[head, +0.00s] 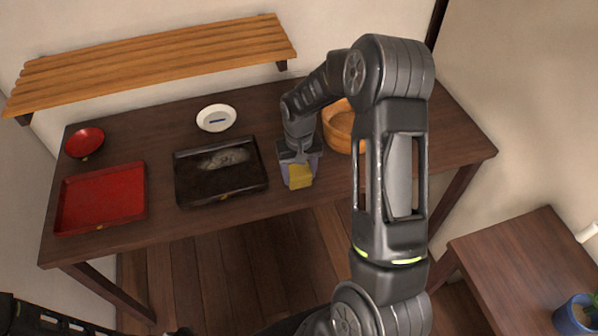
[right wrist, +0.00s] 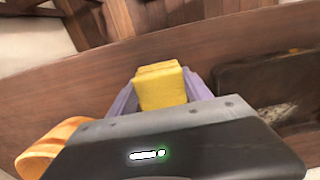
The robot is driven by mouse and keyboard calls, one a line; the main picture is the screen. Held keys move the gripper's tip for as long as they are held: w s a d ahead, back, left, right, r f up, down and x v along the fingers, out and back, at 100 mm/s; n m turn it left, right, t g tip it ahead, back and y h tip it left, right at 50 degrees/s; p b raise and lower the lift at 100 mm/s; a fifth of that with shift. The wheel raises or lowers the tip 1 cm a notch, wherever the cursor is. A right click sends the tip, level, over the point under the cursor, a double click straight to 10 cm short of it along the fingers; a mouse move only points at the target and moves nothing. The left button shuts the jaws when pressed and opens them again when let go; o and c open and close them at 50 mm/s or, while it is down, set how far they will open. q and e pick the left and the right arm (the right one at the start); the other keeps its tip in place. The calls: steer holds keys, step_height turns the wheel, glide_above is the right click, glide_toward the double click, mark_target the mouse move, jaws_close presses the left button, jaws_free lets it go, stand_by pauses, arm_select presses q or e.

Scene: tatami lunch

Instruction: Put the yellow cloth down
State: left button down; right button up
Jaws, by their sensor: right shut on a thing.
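The yellow cloth (head: 300,177) is a small folded block at the front of the dark wooden table, right of the black tray. My right gripper (head: 299,170) is shut on it, pointing down near the table's front edge. In the right wrist view the yellow cloth (right wrist: 161,87) sits between the two purple-grey fingers (right wrist: 160,92). I cannot tell whether the cloth touches the table top. Of my left arm only a dark part shows at the lower left of the head view; its gripper cannot be made out.
A black tray (head: 196,196) with a greyish smear lies left of the cloth. A red tray (head: 128,222), a red bowl (head: 85,142) and a white dish (head: 229,122) stand further left and back. A wooden tub (head: 341,134) is behind my right arm. A slatted shelf (head: 160,60) hangs above.

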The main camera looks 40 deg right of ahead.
mark_target(299, 172)
steer(key=shift+f, duration=0.15)
steer(key=o, duration=1.2)
step_height(299, 172, up, 12)
steer(key=shift+r+b, duration=0.15)
steer(key=shift+b, duration=0.5)
